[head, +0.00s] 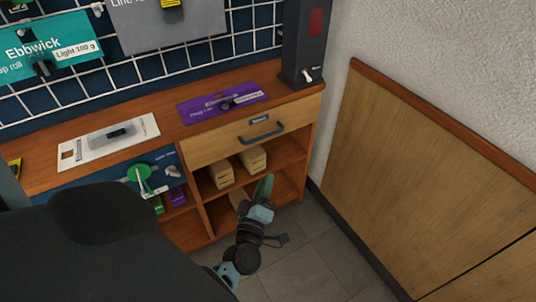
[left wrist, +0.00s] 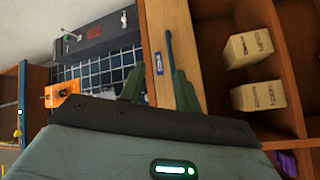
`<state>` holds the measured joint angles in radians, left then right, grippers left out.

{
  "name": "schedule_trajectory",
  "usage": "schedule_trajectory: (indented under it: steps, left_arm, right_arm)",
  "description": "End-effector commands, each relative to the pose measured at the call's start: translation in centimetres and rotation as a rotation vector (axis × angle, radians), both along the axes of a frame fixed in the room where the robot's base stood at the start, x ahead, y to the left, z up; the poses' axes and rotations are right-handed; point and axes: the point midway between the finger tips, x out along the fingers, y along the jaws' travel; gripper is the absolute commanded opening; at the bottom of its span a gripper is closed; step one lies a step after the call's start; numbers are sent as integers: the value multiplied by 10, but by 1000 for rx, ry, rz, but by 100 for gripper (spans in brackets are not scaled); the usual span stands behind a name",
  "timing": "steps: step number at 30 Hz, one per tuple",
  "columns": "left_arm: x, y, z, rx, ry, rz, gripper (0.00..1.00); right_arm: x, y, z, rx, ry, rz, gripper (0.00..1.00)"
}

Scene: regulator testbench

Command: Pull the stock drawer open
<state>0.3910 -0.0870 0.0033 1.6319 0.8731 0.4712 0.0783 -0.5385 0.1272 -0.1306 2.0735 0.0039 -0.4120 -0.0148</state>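The stock drawer (head: 225,146) has a pale wooden front below the counter, with a dark blue bar handle (head: 263,133) and a small blue label. The drawer front looks flush with the cabinet. In the left wrist view the drawer front (left wrist: 156,28) stands upright in the picture, with the handle (left wrist: 170,52) ahead of the fingers. My left gripper (head: 262,190) is below and in front of the handle, before the open shelves. The handle looks apart from the fingers. My right gripper is not in view.
Cardboard boxes (head: 221,175) stand on the shelf under the drawer. A purple mat (head: 195,110) and a dark tower (head: 303,45) are on the counter (head: 170,125). A wood-panelled wall (head: 415,180) is at right. The tiled floor (head: 315,250) before the cabinet is clear.

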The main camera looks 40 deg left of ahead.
Motion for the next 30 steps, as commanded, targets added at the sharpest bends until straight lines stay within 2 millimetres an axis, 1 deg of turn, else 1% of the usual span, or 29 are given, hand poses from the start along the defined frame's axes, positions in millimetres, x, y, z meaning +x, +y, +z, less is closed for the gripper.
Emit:
schedule_trajectory:
  steps: [1,3,6,9,13,19,22,26,30]
  left_arm:
    - [17,9,-10,-60,-55,55,33]
    - [34,20,-9,-142,-127,128,33]
    - [52,34,-9,-240,-206,213,33]
    - [64,42,-10,-311,-255,270,33]
    - [71,47,-9,-354,-286,307,33]
    - [72,49,-6,-362,-293,313,33]
    - [76,52,-5,-361,-293,312,33]
    - [88,63,-2,-358,-294,312,33]
    - [103,79,1,-359,-294,311,33]
  right_arm:
    - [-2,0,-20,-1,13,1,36]
    - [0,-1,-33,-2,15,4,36]
    - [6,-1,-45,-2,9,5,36]
    - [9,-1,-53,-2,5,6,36]
    - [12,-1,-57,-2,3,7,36]
    - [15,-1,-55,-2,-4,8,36]
    - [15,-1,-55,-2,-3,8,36]
    - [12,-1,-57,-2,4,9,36]
    - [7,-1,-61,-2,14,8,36]
